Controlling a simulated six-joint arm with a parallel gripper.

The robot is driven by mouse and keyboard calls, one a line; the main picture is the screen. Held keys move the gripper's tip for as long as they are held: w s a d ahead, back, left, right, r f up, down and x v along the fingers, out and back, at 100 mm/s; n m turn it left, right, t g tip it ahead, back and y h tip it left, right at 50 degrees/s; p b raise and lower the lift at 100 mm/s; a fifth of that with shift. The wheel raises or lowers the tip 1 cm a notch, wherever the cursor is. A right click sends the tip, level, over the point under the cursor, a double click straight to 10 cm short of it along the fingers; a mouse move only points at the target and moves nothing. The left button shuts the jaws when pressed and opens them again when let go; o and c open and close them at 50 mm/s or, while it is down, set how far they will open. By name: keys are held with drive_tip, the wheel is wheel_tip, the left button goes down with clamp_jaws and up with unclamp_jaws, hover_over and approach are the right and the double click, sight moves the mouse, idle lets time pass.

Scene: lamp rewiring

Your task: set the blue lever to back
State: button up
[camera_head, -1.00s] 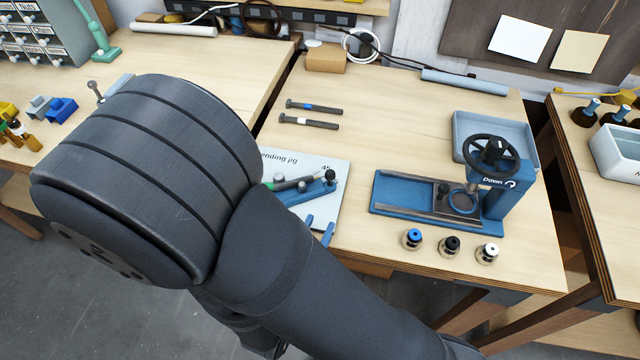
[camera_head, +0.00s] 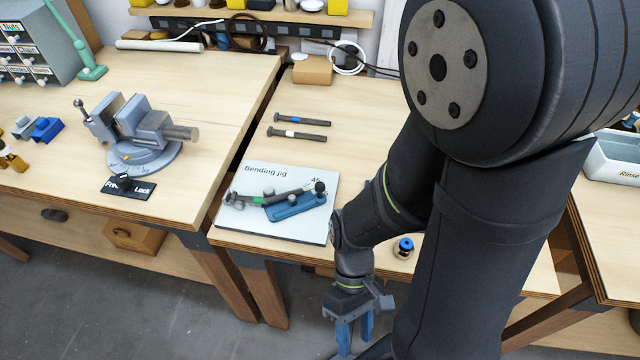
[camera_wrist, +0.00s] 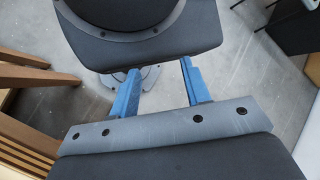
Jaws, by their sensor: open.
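My gripper (camera_head: 355,336) hangs in front of the middle bench's front edge, over the floor, with its two blue fingers pointing down. In the wrist view my gripper (camera_wrist: 159,66) is open, with nothing between the fingers. The bending jig (camera_head: 250,173) lies on the middle bench, up and left of my gripper and apart from it. It carries a blue bar (camera_head: 297,207) with a dark knob near its right end, and a grey piece with a green band lies across it. I cannot tell for sure whether this bar is the blue lever.
A vise (camera_head: 135,130) and a Free/Lock switch plate (camera_head: 128,187) are on the left bench. Two bolts (camera_head: 300,134) lie behind the jig. A blue-topped part (camera_head: 403,247) stands right of the jig. My arm covers much of the middle bench's right side.

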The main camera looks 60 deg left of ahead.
drive_tip(key=s+a+r+m+g+y, duration=0.2)
drive_tip(key=s+m+g+y, duration=0.25)
drive_tip(key=m+g, duration=0.45)
drive_tip(key=m+t+y, duration=1)
drive_tip(key=m+y, duration=1)
drive_tip(key=m, duration=0.6)
approach(324, 189)
drive_tip(key=shift+s+a+f, duration=0.1)
drive_tip(key=shift+s+a, duration=0.2)
drive_tip(key=shift+a, duration=1.6)
drive_tip(key=shift+s+a+r, duration=0.1)
drive_tip(key=shift+s+a, duration=0.25)
drive_tip(key=shift+a, duration=1.5)
drive_tip(key=shift+s+a+f, duration=0.1)
drive_tip(key=shift+s+a, duration=0.2)
drive_tip(key=shift+a, duration=1.6)
clamp_jaws()
